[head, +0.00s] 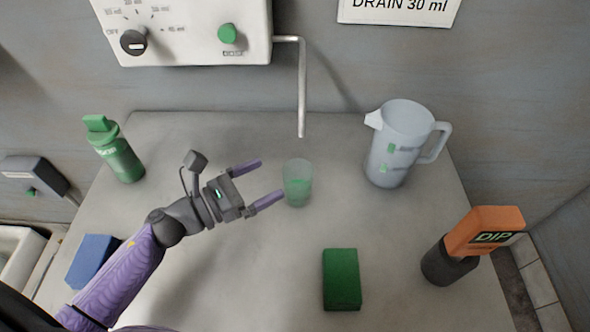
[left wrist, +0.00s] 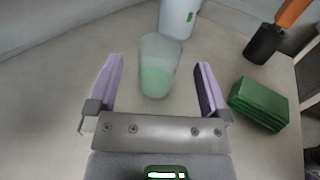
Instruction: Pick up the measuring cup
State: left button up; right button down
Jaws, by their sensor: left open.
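The measuring cup (head: 297,183) looks like the small clear cup with green liquid, upright on the grey table near its middle. It also shows in the left wrist view (left wrist: 157,70), ahead of and between the lines of the fingers. My left gripper (head: 271,180) is open and empty, with its purple fingers pointing at the cup from the left. In the head view the fingertips are just short of the cup or beside its near edge; contact cannot be told. My right gripper is not in view.
A translucent jug (head: 400,145) stands right of the cup. A green block (head: 342,280) lies in front. An orange DIP sign (head: 485,232) with a dark base is at right. A green bottle (head: 118,155) and blue block (head: 92,262) are left. A thin spout (head: 302,95) hangs behind the cup.

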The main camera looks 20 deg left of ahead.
aim_at(285, 190)
pick_arm(q)
jog(key=f+b, duration=0.1)
jog(key=f, duration=0.1)
jog(key=f+b, duration=0.1)
jog(key=f, duration=0.2)
jog(key=shift+s+d+f, duration=0.1)
jog(key=shift+s+f, duration=0.1)
jog(key=shift+f, duration=0.1)
jog(key=shift+w+d+f, duration=0.2)
jog(key=shift+w, duration=0.05)
jog(key=x, duration=0.7)
jog(key=shift+r, duration=0.1)
jog(key=c, duration=1)
jog(key=shift+c, duration=0.2)
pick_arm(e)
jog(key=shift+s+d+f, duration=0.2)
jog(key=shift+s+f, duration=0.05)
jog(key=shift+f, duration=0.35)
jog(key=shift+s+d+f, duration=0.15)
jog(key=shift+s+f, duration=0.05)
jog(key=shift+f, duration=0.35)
pick_arm(q)
jog(key=shift+r, duration=0.15)
